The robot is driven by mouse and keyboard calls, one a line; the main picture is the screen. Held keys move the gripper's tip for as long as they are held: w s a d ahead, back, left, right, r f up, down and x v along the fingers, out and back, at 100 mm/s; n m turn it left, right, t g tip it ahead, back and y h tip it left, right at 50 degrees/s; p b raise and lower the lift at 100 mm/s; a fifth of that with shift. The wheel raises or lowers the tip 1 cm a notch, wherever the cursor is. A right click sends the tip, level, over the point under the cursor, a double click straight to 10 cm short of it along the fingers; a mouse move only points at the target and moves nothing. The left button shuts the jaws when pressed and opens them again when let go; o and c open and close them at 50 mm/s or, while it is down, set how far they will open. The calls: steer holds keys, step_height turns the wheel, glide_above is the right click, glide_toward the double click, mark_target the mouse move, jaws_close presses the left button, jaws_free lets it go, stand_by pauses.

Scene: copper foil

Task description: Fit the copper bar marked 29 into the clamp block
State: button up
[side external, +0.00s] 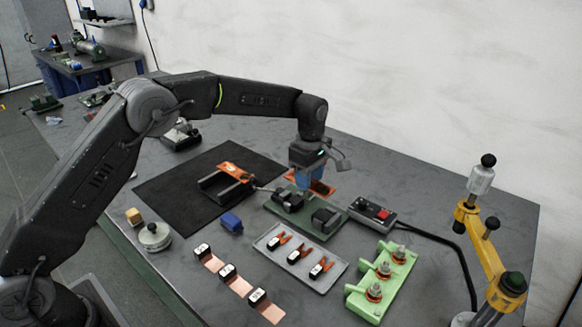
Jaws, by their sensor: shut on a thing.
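My gripper (309,180) hangs over a green base with two dark blocks (305,212), near the middle of the bench. It is shut on a flat copper-coloured piece (324,188), partly hidden by the blue jaws. Whether the piece touches the base, and any number on it, I cannot tell. The green base may be the clamp block; this view does not settle it. Several flat copper bars with black-and-white tags (240,286) lie in a row at the front; their markings are too small to read.
A grey tray (272,244) holds small orange-and-black clips. A light green rack (365,310) with ringed posts stands at right, near a yellow post clamp (490,246). A control box with a red button (383,214) trails a cable.

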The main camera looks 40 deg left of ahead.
steer(key=shift+f, duration=2.55)
steer(key=shift+f, duration=1.15)
steer(key=o, duration=0.7)
steer(key=shift+o, duration=0.2)
steer(key=shift+r, duration=0.2)
steer(key=shift+r, duration=1.3)
steer(key=o, duration=0.5)
steer(key=shift+o, duration=0.2)
steer(key=shift+r, duration=0.1)
